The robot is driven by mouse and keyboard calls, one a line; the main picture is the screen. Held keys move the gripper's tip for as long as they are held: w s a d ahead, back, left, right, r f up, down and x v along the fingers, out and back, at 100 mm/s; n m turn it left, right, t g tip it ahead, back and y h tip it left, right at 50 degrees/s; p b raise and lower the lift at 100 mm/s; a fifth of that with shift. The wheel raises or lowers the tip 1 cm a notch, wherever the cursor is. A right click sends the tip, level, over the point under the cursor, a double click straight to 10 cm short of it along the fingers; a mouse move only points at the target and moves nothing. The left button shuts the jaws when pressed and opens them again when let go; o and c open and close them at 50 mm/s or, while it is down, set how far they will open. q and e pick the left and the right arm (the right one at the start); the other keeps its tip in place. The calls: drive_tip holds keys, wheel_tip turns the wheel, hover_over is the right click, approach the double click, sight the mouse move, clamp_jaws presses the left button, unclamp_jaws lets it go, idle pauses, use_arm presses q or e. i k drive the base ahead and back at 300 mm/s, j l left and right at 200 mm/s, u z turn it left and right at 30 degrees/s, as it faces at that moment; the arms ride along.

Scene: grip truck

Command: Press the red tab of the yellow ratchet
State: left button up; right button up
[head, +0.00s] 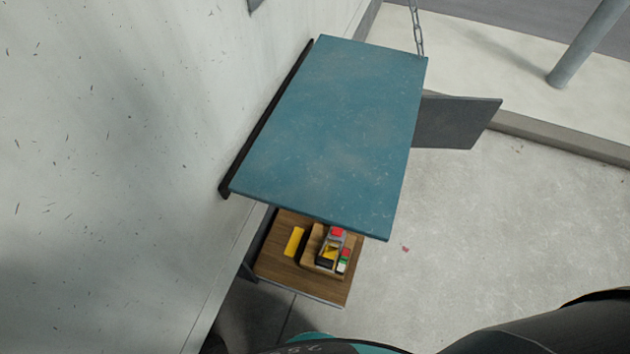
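The ratchet (328,250) sits on a small wooden block on a brown wooden shelf, below the front edge of a blue-teal panel. Its red tab (337,232) shows at its top, close to the panel's edge. Yellow parts show in its middle, with grey and dark parts around them. A small green, white and red item (344,260) is directly to its right. Neither of my grippers is in view.
The blue-teal panel (335,130) hangs over the back of the wooden shelf (315,287), with a chain (416,28) at its far right corner. A flat yellow piece (294,241) lies left of the ratchet. A pale wall (120,130) bounds the left. A grey flap (455,120) sticks out right.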

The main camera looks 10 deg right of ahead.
sight(336, 231)
drive_tip(key=k+z, duration=0.3)
drive_tip(key=z, duration=0.15)
drive_tip(key=k+l, duration=0.2)
drive_tip(key=l, duration=0.2)
drive_tip(key=k+l, duration=0.2)
drive_tip(key=l, duration=0.15)
